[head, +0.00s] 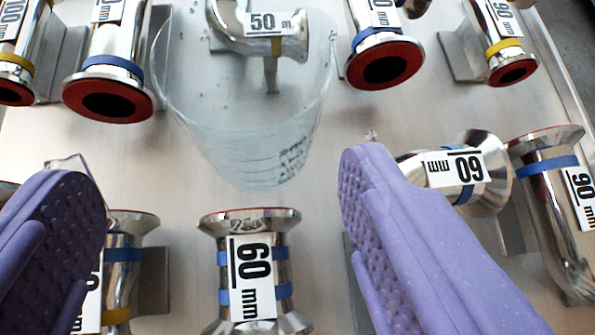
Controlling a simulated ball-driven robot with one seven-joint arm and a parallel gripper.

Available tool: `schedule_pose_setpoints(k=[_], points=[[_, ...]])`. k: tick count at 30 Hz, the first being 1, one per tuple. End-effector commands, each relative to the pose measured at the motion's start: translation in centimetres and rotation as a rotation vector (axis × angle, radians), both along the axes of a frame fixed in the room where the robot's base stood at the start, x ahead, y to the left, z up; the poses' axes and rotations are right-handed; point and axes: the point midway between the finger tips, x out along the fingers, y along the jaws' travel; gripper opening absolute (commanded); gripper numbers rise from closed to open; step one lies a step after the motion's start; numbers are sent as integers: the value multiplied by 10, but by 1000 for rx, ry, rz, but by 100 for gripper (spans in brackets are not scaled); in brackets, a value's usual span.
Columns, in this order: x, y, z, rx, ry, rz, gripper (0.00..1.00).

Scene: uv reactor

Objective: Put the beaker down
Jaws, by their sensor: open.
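The beaker (235,125) is a clear glass vessel with dark graduation marks, in the upper middle of the head view. A pipe piece labelled 50 shows through its glass. My gripper (225,210) has two purple ridged fingers, spread wide, one at lower left and one at lower right.
A light metal plate (180,190) carries several steel pipe fittings. A 60 mm piece (252,270) stands between my fingers. Another 60 mm piece (455,168) is beside the right finger. Red-rimmed pipe ends (385,65) flank the beaker. Bare plate shows just below the beaker.

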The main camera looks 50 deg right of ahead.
Motion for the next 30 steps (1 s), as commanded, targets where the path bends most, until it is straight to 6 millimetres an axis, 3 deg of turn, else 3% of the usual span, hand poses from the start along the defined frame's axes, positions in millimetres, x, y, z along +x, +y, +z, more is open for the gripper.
schedule_pose_setpoints(k=[5,19,28,30], points=[[-9,-7,-9,-21,11,-13,80],[39,-35,-47,-21,10,-13,80],[45,-39,-49,-20,11,-13,80],[45,-39,-49,-21,11,-13,66]])
